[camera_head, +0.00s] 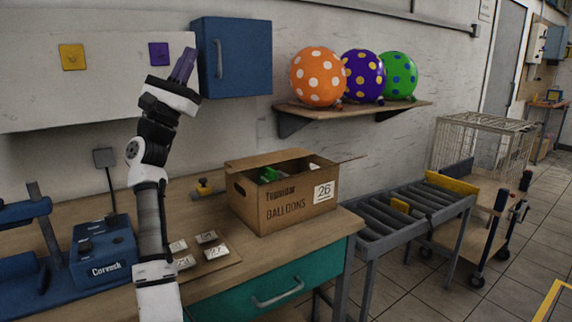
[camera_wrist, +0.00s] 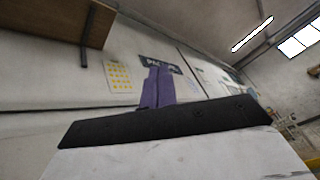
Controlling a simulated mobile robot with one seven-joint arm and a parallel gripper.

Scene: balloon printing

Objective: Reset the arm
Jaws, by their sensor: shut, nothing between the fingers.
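My gripper (camera_head: 183,66) is raised above the workbench in the head view, with its purple fingers pointing up and together. It is shut and empty. It stands in front of the wall, between a purple square (camera_head: 159,53) on a pale panel and a blue wall cabinet (camera_head: 231,57). The white and black arm rises upright from the bottom of the head view. In the wrist view, the purple fingers (camera_wrist: 157,88) also show close together, with the wall and a poster behind them.
The workbench holds an open cardboard box (camera_head: 283,192) marked balloons, a blue Corvash machine (camera_head: 101,250) and several number cards (camera_head: 206,237). A shelf (camera_head: 357,113) on the wall carries three dotted balloons. A roller conveyor (camera_head: 404,215) and a wire cage (camera_head: 481,145) stand at right.

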